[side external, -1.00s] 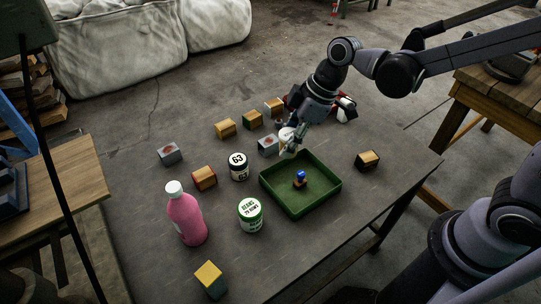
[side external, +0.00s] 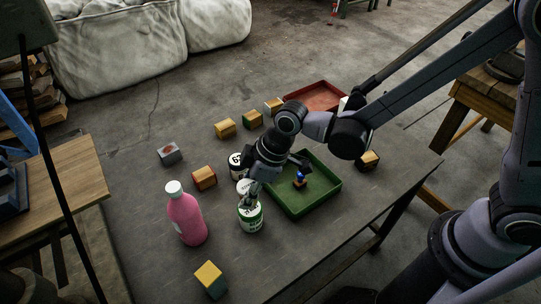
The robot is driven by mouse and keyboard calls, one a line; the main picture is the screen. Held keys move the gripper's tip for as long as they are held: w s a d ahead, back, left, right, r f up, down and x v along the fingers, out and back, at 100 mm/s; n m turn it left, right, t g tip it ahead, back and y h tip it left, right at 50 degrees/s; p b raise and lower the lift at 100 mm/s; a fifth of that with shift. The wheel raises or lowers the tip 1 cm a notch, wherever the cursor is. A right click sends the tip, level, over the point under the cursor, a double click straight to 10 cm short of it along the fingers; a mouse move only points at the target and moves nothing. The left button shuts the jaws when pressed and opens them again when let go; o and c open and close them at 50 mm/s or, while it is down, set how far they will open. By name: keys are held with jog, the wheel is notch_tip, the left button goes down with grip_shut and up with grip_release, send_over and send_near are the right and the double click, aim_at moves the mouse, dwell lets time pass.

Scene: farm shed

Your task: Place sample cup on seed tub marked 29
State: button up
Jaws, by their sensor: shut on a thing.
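My gripper (side external: 250,192) is shut on a small white cup (side external: 243,186), partly hidden by the fingers. It holds the cup just above or at the top of a white tub with green bands (side external: 250,219); I cannot tell whether they touch. The tub's printed number is too small to read surely now. A second tub with a dark lid (side external: 236,162) stands just behind, mostly covered by my gripper; its label earlier read 63.
A pink bottle (side external: 187,218) stands left of the green-banded tub. A green tray (side external: 318,204) with a small blue-topped piece (side external: 299,180) lies right. A red tray (side external: 316,95) is at the back. Several blocks are scattered about, including a yellow one (side external: 210,279) in front.

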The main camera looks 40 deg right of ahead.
jog(key=shift+f, duration=1.35)
jog(key=shift+f, duration=0.15)
jog(key=o, duration=1.2)
jog(key=shift+c, duration=0.2)
jog(key=v, duration=1.2)
jog(key=s+d+r+m+t+h, duration=0.2)
jog(key=d+m, duration=0.3)
jog(key=d, duration=0.6)
jog(key=s+d+r+m+t+h, duration=0.1)
jog(key=d+m, duration=0.5)
jog(key=d, duration=0.6)
notch_tip(320, 180, up, 3)
jog(key=s+t, duration=0.1)
jog(key=s, duration=0.1)
jog(key=shift+s+d+t+h, duration=0.15)
jog(key=shift+s+t+h, duration=0.15)
jog(key=shift+h, duration=0.1)
jog(key=shift+f, duration=0.15)
